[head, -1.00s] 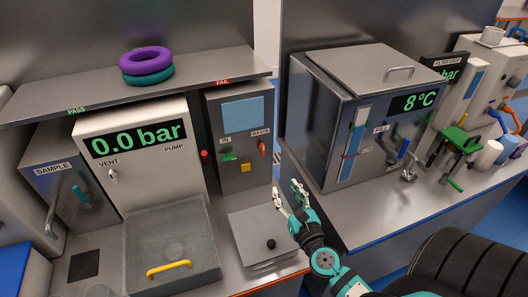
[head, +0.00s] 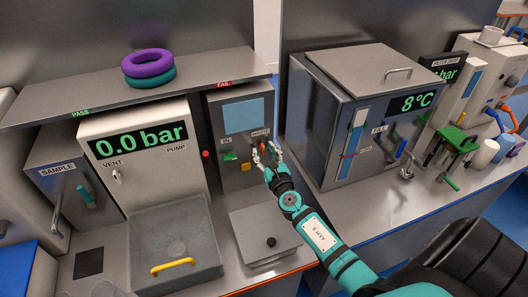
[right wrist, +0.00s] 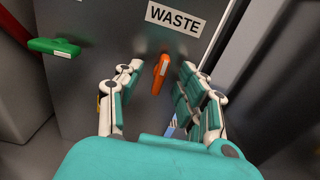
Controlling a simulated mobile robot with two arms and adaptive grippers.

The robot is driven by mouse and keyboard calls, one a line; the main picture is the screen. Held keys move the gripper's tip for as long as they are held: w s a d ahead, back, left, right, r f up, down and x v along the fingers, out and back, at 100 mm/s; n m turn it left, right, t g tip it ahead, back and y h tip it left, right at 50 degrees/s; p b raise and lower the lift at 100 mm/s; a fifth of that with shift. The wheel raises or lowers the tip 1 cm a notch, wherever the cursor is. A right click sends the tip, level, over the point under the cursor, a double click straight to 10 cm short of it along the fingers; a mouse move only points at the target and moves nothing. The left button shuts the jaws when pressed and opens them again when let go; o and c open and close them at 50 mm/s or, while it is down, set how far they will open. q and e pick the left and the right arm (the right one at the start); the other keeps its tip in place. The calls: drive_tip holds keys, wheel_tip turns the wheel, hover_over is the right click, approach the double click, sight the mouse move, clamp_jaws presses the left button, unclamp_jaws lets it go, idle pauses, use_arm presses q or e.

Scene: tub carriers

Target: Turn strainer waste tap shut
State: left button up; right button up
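The orange waste tap (right wrist: 160,76) sits on the dark cabinet face just below the WASTE label (right wrist: 175,17) in the right wrist view. Its handle hangs down, nearly upright with a slight tilt. In the head view it is small and partly hidden by my right gripper (head: 266,154). My right gripper is open, its fingers spread to either side of the handle; in the wrist view (right wrist: 162,85) gaps show on both sides. Contact is not visible. My left gripper is not in view.
A green IN tap (right wrist: 54,47) juts out left of the waste tap. A yellow square (head: 246,167) is below the taps. The steel tank (head: 326,128) stands close on the right.

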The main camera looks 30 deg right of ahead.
drive_tip(key=shift+w, duration=0.25)
clamp_jaws()
